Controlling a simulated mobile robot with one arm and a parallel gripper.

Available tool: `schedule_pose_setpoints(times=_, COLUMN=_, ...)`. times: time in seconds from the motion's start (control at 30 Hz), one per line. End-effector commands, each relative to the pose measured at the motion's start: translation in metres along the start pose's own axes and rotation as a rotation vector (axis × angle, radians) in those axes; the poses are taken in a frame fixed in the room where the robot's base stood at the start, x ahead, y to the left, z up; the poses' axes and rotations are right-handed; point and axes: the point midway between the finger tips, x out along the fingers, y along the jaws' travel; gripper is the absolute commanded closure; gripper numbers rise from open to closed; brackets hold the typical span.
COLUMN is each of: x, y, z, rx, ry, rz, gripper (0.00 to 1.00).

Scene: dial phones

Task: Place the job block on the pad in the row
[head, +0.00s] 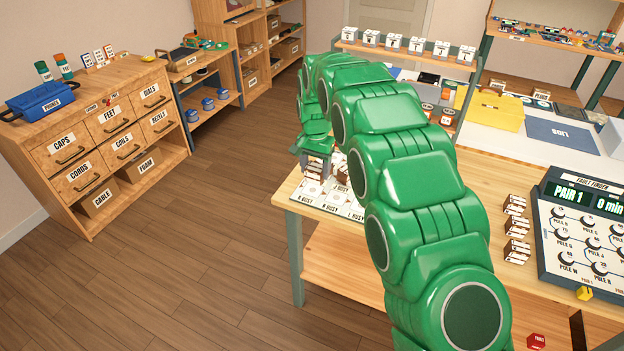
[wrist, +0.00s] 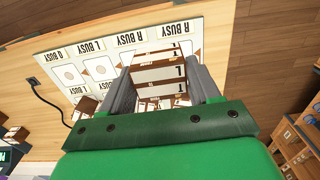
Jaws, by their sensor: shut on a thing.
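My gripper (wrist: 160,74) is shut on a brown-and-white block (wrist: 158,60); in the wrist view the block sits between the two grey fingers, with the letters T and L on its white faces. In the head view my gripper (head: 317,150) is at the table's left end, with the block (head: 317,168) under it. Below is the white board (head: 343,207) with a row of pads labelled BUSY; in the wrist view bare pads with round marks (wrist: 70,74) show left of the block. The fingers and block hide other pads, and I cannot tell whether the block touches the board.
Stacks of small brown-and-white blocks (head: 516,225) stand on the table near the fault finder console (head: 585,235). A shelf with several lettered blocks (head: 395,42) is behind my arm. A drawer cabinet (head: 95,140) stands at left. The floor between is clear.

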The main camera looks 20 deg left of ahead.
Motion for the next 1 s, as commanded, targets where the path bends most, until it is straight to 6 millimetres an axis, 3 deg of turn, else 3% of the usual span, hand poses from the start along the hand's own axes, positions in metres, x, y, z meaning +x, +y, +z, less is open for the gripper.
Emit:
schedule_pose_setpoints(times=0.43, x=0.041, y=-0.02, z=-0.026, rx=-0.001, ry=0.0, rz=0.0, gripper=0.7)
schedule_pose_setpoints(times=1.0, x=0.064, y=-0.03, z=-0.041, rx=-0.001, ry=-0.001, rz=0.001, gripper=0.7)
